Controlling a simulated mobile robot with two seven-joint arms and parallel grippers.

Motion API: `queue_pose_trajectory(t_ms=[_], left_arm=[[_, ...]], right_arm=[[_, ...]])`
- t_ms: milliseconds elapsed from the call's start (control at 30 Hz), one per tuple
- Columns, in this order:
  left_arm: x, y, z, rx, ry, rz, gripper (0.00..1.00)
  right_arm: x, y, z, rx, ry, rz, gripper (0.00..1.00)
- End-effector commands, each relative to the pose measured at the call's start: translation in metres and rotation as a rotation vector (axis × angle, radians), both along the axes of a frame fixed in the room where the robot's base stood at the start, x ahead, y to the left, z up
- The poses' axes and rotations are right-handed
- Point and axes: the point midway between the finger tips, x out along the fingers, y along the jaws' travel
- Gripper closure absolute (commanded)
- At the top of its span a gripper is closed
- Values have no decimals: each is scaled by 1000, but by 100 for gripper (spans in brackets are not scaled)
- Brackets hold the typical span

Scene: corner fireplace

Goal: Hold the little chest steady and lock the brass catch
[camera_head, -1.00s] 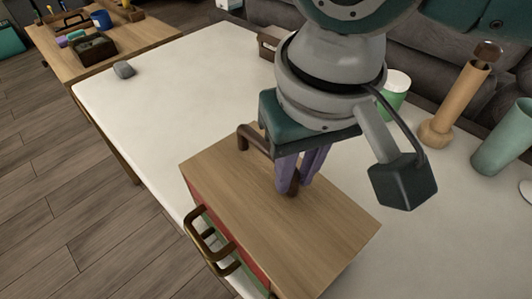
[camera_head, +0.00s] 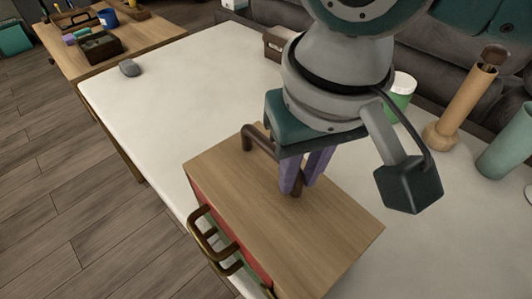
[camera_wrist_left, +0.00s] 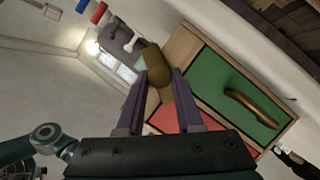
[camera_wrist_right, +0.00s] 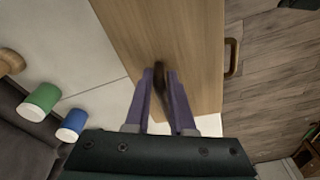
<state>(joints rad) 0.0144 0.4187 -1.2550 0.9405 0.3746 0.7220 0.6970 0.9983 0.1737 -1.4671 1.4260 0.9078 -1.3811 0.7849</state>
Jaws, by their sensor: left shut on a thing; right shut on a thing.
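The little chest (camera_head: 325,225) is a wooden box with a plain top and a red and green front, standing at the white table's near edge. A dark brown top handle (camera_head: 262,145) rises from it. My right gripper (camera_head: 300,188) is shut on this handle, as the right wrist view also shows. In the left wrist view my left gripper (camera_wrist_left: 160,78) is shut on a rounded brass piece (camera_wrist_left: 155,62) at the chest's edge, seemingly the brass catch. Its far side is hidden. The left arm is outside the head view.
The front has green (camera_wrist_left: 212,80) and red panels with brass handles (camera_head: 205,228). The white table (camera_head: 150,100) is mostly clear to the left, with a grey stone (camera_head: 129,68).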

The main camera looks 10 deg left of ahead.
Motion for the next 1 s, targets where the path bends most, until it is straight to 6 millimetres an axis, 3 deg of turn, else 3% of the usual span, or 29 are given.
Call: queue_pose_trajectory(t_ms=[400,1000], left_arm=[[-2,1,-4,-175,160,-3,100],[-2,1,-3,-214,197,-6,100]], right_arm=[[2,1,1,4,-6,-3,100],[2,1,1,4,-7,-2,100]])
